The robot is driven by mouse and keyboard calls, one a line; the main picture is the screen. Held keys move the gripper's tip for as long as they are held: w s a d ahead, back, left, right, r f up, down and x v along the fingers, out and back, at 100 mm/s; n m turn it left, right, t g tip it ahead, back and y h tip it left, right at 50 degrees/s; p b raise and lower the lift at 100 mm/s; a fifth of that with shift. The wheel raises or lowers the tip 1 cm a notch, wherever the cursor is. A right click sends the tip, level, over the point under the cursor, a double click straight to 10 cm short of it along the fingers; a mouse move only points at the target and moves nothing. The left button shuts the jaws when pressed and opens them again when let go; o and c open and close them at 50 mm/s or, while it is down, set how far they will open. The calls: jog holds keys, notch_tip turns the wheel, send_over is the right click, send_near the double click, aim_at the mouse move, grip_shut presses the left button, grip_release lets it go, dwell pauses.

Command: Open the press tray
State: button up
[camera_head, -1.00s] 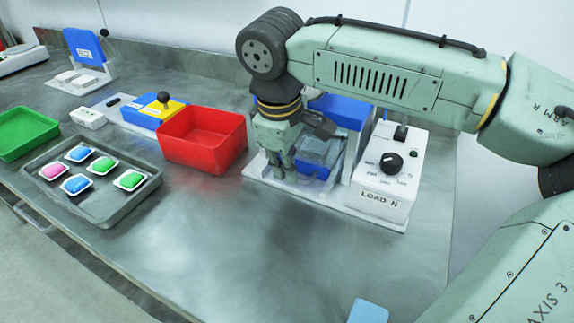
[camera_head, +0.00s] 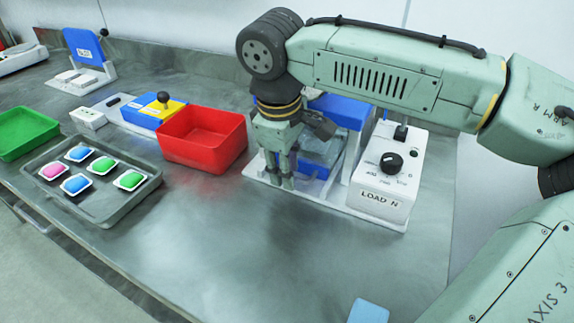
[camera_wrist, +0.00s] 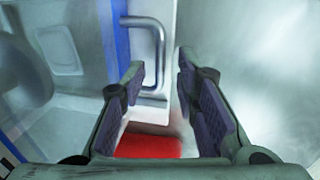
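The press (camera_head: 340,112) stands at the back right of the bench, with a blue body on a white base plate. Its tray, with a blue front edge (camera_wrist: 122,45), is partly hidden behind my gripper in the head view. A grey U-shaped handle (camera_wrist: 155,50) on the tray front shows in the wrist view. My gripper (camera_head: 281,184) points down in front of the tray. In the wrist view my gripper (camera_wrist: 165,98) is open, with the handle beyond the fingertips, nearer the left finger. Contact with the handle cannot be told.
The control box (camera_head: 384,180) marked "LOAD N" stands right of the press. A red bin (camera_head: 203,140) is close on the left. A grey tray (camera_head: 105,205) of coloured pods, a green bin (camera_head: 27,133) and a yellow-and-blue device (camera_head: 155,110) stand farther left. The front bench is mostly clear.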

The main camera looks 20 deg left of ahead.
notch_tip(320, 180, up, 12)
jog(key=s, duration=0.2)
jog(key=shift+a, duration=0.2)
jog(key=shift+f, duration=0.15)
